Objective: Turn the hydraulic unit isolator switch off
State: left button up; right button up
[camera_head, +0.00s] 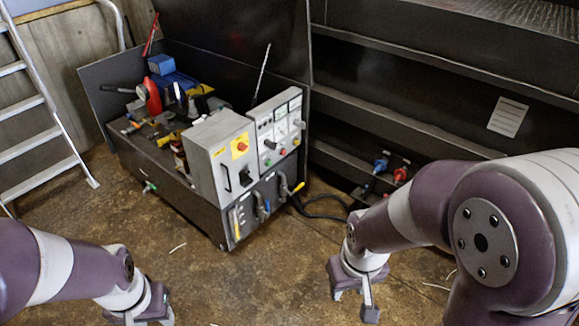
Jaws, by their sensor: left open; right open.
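The hydraulic unit (185,188) is a dark open-topped cabinet with grey control boxes at its right end. The front grey box (208,160) carries a red rotary switch on a yellow plate (241,146), which looks like the isolator switch. Its exact knob angle is too small to tell. A black handle (246,177) sits below it. My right gripper (353,303) is open and empty, pointing down above the floor, to the right of and nearer than the unit. My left gripper (140,318) is open at the bottom left, partly cut off by the frame edge, well apart from the switch.
A second panel (280,128) with gauges and buttons adjoins the grey box. Hoses (325,208) run right toward red and blue fittings (381,165) by the dark compactor wall. A ladder (40,130) leans at left. Brown floor (260,280) in front is mostly clear.

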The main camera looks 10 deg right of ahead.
aim_at(241, 147)
jog(key=i+l+z, duration=0.3)
jog(key=i+l, duration=1.05)
